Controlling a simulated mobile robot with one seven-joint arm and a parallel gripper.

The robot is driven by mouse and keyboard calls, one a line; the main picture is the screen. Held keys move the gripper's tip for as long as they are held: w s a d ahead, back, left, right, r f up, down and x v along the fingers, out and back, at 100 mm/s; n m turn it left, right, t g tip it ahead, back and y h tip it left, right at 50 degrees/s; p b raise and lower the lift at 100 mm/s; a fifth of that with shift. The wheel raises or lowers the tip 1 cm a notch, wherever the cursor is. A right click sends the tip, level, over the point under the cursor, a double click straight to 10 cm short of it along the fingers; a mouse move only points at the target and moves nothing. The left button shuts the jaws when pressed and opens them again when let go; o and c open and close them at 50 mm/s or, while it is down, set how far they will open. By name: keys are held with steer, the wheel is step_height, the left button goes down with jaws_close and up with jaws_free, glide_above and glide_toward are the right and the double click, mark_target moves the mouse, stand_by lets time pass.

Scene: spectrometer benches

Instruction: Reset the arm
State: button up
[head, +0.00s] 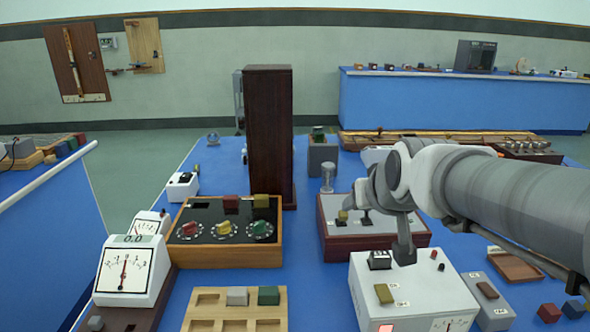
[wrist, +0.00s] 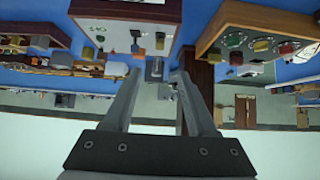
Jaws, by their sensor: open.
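My arm (head: 480,195) reaches in from the right in the head view, above the blue bench. Its wrist end (head: 385,185) is over a grey-topped console with a dark red base (head: 335,245); the fingers are hard to make out there. In the wrist view my gripper (wrist: 160,72) is open, its two fingers apart with nothing held between them. The wrist picture is upside down, with the pale wall low in the frame.
A tall dark wooden column (head: 268,135) stands left of my arm. A knob box (head: 225,258), a dial meter (head: 125,272), a white instrument box (head: 430,295) and a wooden block tray (head: 205,323) crowd the bench. Bare blue surface shows left of the column.

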steer(key=shift+s, duration=0.2)
steer(key=s+f+g, duration=0.2)
steer(key=s+f, duration=0.1)
steer(key=s, duration=0.5)
steer(key=s+f+g, duration=0.2)
steer(key=s+f, duration=0.1)
steer(key=s, duration=0.6)
step_height(320, 180, up, 18)
steer(key=p, duration=1.8)
steer(key=shift+r, duration=0.2)
